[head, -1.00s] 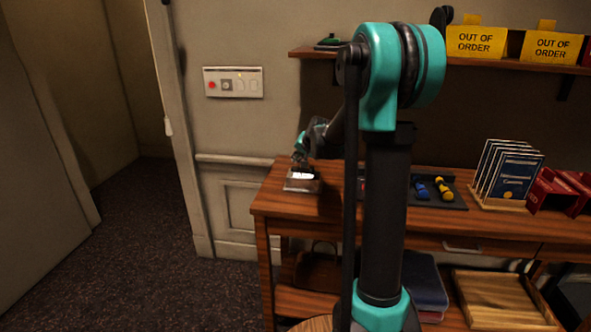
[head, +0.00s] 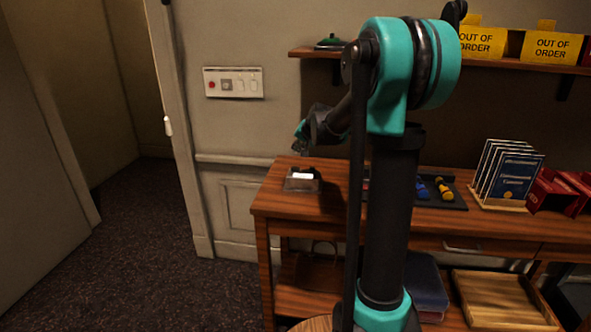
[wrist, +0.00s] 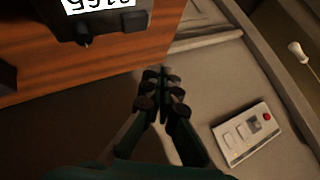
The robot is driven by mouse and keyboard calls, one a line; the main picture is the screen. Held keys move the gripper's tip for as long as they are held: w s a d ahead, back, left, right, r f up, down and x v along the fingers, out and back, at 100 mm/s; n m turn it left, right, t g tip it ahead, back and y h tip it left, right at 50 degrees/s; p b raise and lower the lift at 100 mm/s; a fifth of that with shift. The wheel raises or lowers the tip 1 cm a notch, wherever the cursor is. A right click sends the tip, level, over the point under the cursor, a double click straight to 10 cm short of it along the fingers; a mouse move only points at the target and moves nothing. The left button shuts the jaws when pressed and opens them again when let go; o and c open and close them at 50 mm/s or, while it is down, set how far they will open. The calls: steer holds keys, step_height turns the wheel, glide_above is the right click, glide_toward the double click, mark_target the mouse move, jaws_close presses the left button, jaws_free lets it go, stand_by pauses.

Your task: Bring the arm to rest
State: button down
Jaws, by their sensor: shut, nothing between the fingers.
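My gripper (head: 302,140) is in the air above the left end of the wooden desk (head: 285,203), over a small grey device with a lit white display (head: 303,180). In the wrist view my gripper (wrist: 161,76) has its fingers together with nothing between them. The device shows upside down at the top of the wrist view (wrist: 75,22), apart from the fingers. My arm's large teal and black links hide part of the desk and the shelf.
A wall panel with a red button (head: 233,83) is left of my gripper. A shelf (head: 510,63) with yellow "OUT OF ORDER" signs hangs above. A dark tray (head: 455,203) and a rack of blue cards (head: 506,175) stand on the desk's right. The floor at left is clear.

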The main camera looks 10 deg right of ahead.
steer(key=s+f, duration=0.2)
steer(key=s, duration=0.3)
steer(key=s+f+n+g, duration=0.1)
steer(key=s+f, duration=0.1)
steer(key=s, duration=0.4)
steer(key=s+f+n+g+h, duration=0.1)
steer(key=s+f, duration=0.1)
steer(key=s, duration=0.4)
steer(key=shift+s+d, duration=0.15)
steer(key=shift+d, duration=0.25)
steer(key=s+d+f+n+g+h, duration=0.1)
steer(key=s+f, duration=0.4)
steer(key=s, duration=0.6)
steer(key=s+d+f+n+g, duration=0.1)
steer(key=s+f, duration=0.5)
steer(key=s, duration=0.6)
steer(key=shift+s+d+n+g+h, duration=0.3)
steer(key=shift+d+n+h, duration=0.15)
steer(key=shift+n, duration=0.25)
